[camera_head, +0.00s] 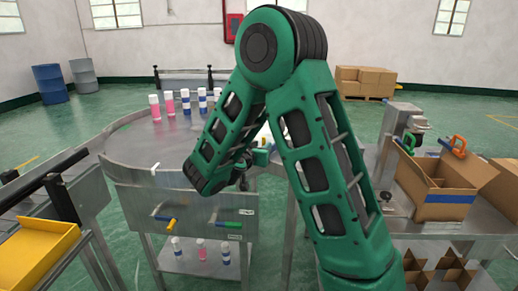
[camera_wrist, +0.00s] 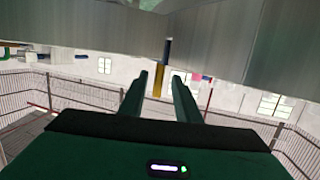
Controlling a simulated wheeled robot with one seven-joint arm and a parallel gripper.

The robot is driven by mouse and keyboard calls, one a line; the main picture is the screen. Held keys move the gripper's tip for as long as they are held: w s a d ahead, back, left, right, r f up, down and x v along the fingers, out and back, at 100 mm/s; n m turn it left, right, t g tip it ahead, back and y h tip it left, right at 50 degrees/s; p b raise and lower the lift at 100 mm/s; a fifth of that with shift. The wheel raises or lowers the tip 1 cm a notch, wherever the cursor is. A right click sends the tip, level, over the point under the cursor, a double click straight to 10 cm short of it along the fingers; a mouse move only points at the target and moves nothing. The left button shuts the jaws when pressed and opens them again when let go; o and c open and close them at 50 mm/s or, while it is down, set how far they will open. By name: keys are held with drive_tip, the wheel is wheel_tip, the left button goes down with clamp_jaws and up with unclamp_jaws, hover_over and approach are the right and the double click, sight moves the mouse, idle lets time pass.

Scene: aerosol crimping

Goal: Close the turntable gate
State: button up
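The round metal turntable (camera_head: 135,150) stands left of centre in the head view, with several white-capped pink and blue cans (camera_head: 185,103) towards its back. Its front panel carries a yellow-and-blue handle (camera_head: 166,219) and a green-and-blue handle (camera_head: 226,224). I cannot tell for sure which part is the gate. My green forearm covers the turntable's right side and hides most of my gripper in that view. In the wrist view my gripper (camera_wrist: 160,78) has its two fingers apart. A yellow bar with a dark top (camera_wrist: 158,80) shows between them; I cannot tell whether they touch it.
Grey metal panels (camera_wrist: 215,40) fill the top of the wrist view, close to the fingertips. A yellow tray (camera_head: 35,250) is at the left. An open cardboard box (camera_head: 445,190) stands on the right table. More cans (camera_head: 201,250) stand on the shelf below the turntable.

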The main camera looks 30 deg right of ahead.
drive_tip(key=v, duration=1)
drive_tip(key=shift+s+a, duration=0.2)
drive_tip(key=shift+a, duration=0.1)
